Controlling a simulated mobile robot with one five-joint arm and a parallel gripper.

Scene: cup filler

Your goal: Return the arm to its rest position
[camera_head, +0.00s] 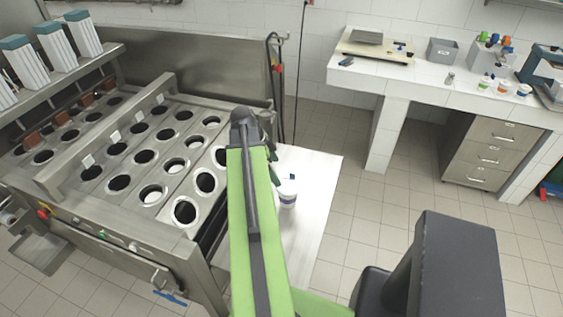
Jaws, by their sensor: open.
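My green arm reaches from the bottom of the view up and forward, over the gap between the machine and the white table. My gripper (272,160) shows only in part as a dark shape at the right of the arm's far end; the arm hides most of it. A white cup (287,193) with a dark blue band stands upright on the white table (318,200), below and a little to the right of the gripper. The cup appears apart from the gripper.
The steel cup filler (115,140) with several round holes fills the left side. A tiled counter (420,78) with a grey box (441,51) and small cups (484,83) stands at the back right. Drawers (487,152) stand below it. The tiled floor (400,190) between is clear.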

